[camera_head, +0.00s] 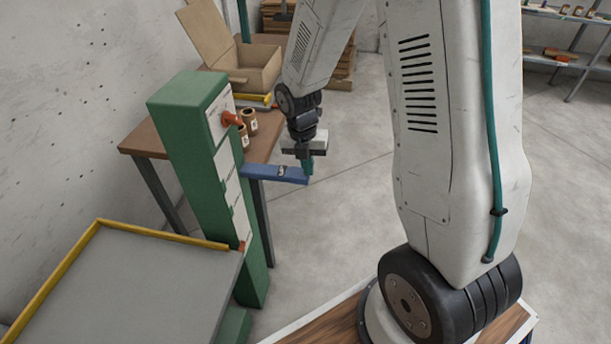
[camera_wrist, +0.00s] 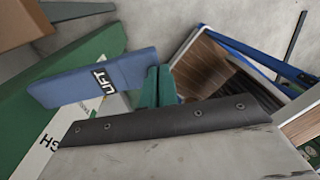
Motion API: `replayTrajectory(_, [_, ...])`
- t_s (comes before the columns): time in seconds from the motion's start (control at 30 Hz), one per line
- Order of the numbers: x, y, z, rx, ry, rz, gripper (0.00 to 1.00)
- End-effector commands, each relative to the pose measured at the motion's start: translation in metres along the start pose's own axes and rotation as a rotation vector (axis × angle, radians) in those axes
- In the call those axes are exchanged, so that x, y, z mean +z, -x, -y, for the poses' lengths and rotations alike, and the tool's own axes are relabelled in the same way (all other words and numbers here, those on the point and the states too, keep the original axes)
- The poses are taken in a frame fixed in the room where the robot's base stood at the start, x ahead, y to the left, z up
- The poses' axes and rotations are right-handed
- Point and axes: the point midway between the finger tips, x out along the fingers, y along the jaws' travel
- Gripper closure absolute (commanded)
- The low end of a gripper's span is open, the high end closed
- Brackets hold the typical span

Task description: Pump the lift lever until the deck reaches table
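The blue lift lever (camera_head: 262,172) sticks out to the right from the green post (camera_head: 183,120). In the wrist view the lever (camera_wrist: 75,88) carries a white-on-black "LIFT" label. My gripper (camera_head: 307,166) is at the lever's free right end. In the wrist view its teal fingers (camera_wrist: 158,85) lie side by side, with no lever visible between them. They overlap the lever's end; contact is unclear. The grey deck (camera_head: 130,290) with yellow edges is at the lower left, in front of the post. The brown table (camera_head: 142,140) is behind the post. Their height difference is hard to judge.
Small brown jars (camera_head: 249,121) and an open cardboard box (camera_head: 255,68) are at the table. A shelf (camera_head: 560,60) stands at the far right. The floor right of the lever is clear.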

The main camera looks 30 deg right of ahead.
Motion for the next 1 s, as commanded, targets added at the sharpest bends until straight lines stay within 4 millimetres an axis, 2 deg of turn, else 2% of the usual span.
replayTrajectory(0.03, [0.001, 0.013, 0.005, 0.003, -0.001, 0.004, 1.00])
replayTrajectory(0.2, [0.001, 0.049, 0.017, 0.003, 0.000, 0.005, 1.00])
replayTrajectory(0.4, [0.001, 0.075, 0.026, 0.003, 0.002, 0.004, 1.00])
replayTrajectory(0.6, [0.001, 0.083, 0.030, 0.002, 0.001, 0.003, 1.00])
replayTrajectory(1.0, [0.002, 0.083, 0.030, 0.002, 0.001, 0.003, 1.00])
